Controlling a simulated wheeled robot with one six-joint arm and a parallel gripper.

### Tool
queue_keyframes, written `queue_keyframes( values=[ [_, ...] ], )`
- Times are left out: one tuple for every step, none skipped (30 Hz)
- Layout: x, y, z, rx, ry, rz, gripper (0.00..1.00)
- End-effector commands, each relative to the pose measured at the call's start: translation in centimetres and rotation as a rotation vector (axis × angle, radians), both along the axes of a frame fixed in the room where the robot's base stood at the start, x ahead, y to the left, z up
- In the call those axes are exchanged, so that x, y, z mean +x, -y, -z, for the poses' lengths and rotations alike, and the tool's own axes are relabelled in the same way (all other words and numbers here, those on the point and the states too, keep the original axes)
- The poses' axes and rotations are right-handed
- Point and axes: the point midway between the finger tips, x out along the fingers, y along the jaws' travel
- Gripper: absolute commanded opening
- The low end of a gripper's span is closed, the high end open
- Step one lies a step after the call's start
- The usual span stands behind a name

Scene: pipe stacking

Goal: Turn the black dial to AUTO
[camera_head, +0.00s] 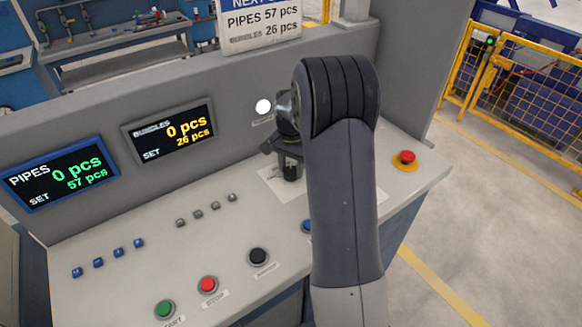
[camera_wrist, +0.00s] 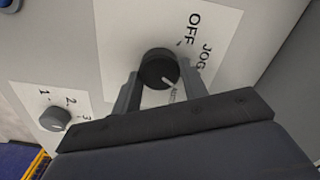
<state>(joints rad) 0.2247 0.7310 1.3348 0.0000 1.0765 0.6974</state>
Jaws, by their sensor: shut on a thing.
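The black dial (camera_wrist: 158,68) sits on a white plate (camera_wrist: 222,28) marked OFF, JOG and a third, partly hidden label that seems to read AUTO. The dial's white pointer line points to the lower right in the wrist view, towards that third label. My gripper (camera_wrist: 160,84) has one finger on each side of the dial and is shut on it. In the head view, my gripper (camera_head: 284,150) is over the panel, and the dark dial (camera_head: 291,173) shows just below it. My arm hides part of the plate there.
A small grey selector (camera_wrist: 55,119) marked 1, 2, 3 is near the dial. The panel also has a green button (camera_head: 165,309), a red button (camera_head: 208,284), a black button (camera_head: 258,256) and a red emergency stop (camera_head: 407,157). Two displays (camera_head: 62,174) stand at the back left.

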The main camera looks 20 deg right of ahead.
Motion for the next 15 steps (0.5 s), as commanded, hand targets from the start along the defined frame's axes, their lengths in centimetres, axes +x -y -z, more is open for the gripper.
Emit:
queue_keyframes(
  values=[
    [0.04,0.03,-0.05,-0.001,0.002,0.043,0.18],
    [0.04,0.03,-0.05,-0.001,0.002,0.070,0.18],
    [0.03,0.04,-0.05,-0.001,0.002,0.108,0.18],
    [0.03,0.04,-0.05,-0.001,0.002,0.134,0.18],
    [0.02,0.05,-0.05,-0.001,0.002,0.160,0.18],
    [0.01,0.05,-0.06,-0.001,0.002,0.195,0.18],
    [0.01,0.05,-0.06,-0.001,0.002,0.219,0.18],
    [0.01,0.05,-0.06,-0.001,0.002,0.244,0.18],
    [0.01,0.06,-0.06,-0.001,0.002,0.274,0.18],
    [0.01,0.06,-0.06,-0.001,0.003,0.297,0.18],
    [0.01,0.06,-0.06,-0.001,0.003,0.318,0.18],
    [-0.01,0.06,-0.07,-0.001,0.003,0.344,0.18],
    [-0.01,0.06,-0.07,-0.001,0.003,0.363,0.18],
    [-0.01,0.06,-0.07,-0.001,0.003,0.381,0.18],
    [-0.02,0.06,-0.07,-0.001,0.003,0.403,0.18]
  ],
)
